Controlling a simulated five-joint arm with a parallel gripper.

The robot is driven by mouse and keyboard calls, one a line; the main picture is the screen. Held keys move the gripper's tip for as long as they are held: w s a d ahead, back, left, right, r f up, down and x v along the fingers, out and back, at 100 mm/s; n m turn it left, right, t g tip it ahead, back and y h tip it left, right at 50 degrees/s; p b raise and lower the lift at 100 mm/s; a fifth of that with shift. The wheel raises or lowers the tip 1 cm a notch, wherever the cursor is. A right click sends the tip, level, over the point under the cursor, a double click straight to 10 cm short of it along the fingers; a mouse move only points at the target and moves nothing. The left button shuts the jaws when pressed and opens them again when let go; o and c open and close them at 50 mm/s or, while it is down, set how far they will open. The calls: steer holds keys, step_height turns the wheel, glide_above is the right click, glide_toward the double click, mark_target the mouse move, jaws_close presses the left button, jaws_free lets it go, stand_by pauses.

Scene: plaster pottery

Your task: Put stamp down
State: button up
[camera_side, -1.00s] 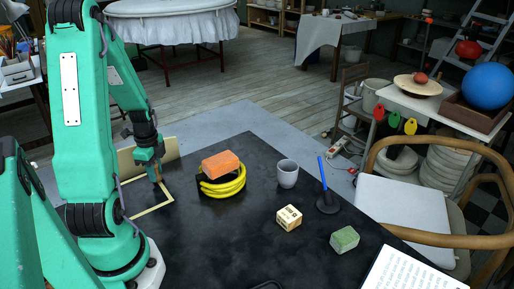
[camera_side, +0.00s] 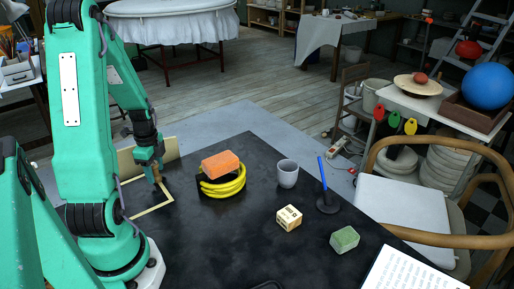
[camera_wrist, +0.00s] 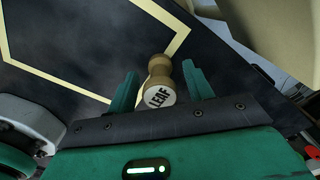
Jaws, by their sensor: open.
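The stamp is a small turned wooden piece with a round pale end marked LEAF. It shows in the wrist view (camera_wrist: 160,72) between my two green fingers, with a gap on each side. In the side view the stamp (camera_side: 157,174) is a small tan bit just below my gripper (camera_side: 152,164), at the pale outlined area on the dark tabletop. My gripper (camera_wrist: 159,80) is open around the stamp. The stamp's lower part is partly hidden, so its contact with the table is hard to tell.
A cream outline (camera_side: 153,209) marks the tabletop, with a beige board (camera_side: 160,150) behind.

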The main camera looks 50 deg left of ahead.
mark_target(156, 163)
step_height(156, 163, up, 12)
steer(key=shift+f, duration=0.15)
stand_by(0.5)
stand_by(0.5)
steer(key=w+d+r+n+t+y, duration=0.1)
steer(key=w+d+r+n, duration=0.2)
steer(key=d, duration=0.4)
steer(key=w+d+r+n+t, duration=0.1)
steer(key=w+d+r, duration=0.25)
steer(key=d, duration=0.25)
steer(key=s+d+r+n+t, duration=0.1)
steer(key=d+r+n, duration=0.1)
steer(key=d, duration=0.5)
steer(key=s+d+r+n+t+h, duration=0.1)
steer(key=d+r+n+t, duration=0.1)
steer(key=d, duration=0.6)
steer(key=shift+s+r+n+t, duration=0.3)
steer(key=shift+r+n, duration=0.1)
steer(key=shift+n, duration=0.1)
